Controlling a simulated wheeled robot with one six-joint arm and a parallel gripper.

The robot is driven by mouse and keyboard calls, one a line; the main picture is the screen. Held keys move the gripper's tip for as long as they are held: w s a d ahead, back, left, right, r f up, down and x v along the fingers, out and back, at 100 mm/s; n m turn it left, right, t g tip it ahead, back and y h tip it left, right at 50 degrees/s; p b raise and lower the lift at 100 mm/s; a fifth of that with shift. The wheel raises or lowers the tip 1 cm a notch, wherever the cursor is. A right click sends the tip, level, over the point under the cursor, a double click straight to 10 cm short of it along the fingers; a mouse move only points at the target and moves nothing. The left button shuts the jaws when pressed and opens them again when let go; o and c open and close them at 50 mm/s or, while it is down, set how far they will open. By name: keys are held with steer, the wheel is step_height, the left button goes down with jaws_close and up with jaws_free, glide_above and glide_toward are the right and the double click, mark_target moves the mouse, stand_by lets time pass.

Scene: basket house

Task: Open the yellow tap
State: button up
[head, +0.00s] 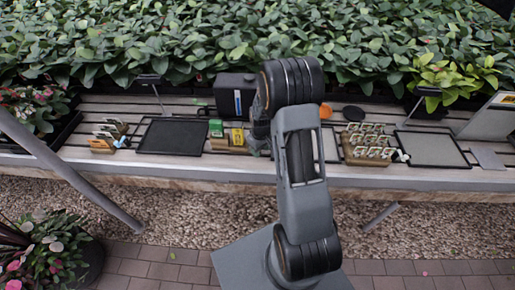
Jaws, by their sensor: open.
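I cannot make out a yellow tap in the head view; my arm covers part of the bench middle. A small yellow item (237,137) stands on the slatted bench beside a green one (216,128), but it is too small to tell as a tap. My gripper (256,148) is partly visible past my arm, low over the bench just right of the yellow item. It is open, and its fingertips are hard to see. I cannot tell whether it touches anything.
A black box (234,92) stands behind the green item. A wooden holder (368,146) with several cards stands right of my arm. An orange round thing (326,111) lies behind. Dense plants (170,40) fill the back.

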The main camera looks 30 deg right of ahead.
steer(key=shift+w+d+b, duration=0.15)
steer(key=shift+w+d, duration=0.15)
steer(key=shift+d, duration=0.8)
steer(key=shift+w+d+b, duration=0.1)
steer(key=shift+w+d, duration=0.2)
steer(key=shift+d, duration=0.8)
steer(key=shift+w+d+b, duration=0.15)
steer(key=shift+w+d, duration=0.15)
steer(key=shift+d, duration=0.8)
steer(key=shift+a, duration=0.1)
steer(key=shift+s+a+r, duration=0.1)
steer(key=shift+a, duration=0.15)
step_height(320, 180, up, 7)
steer(key=p, duration=0.4)
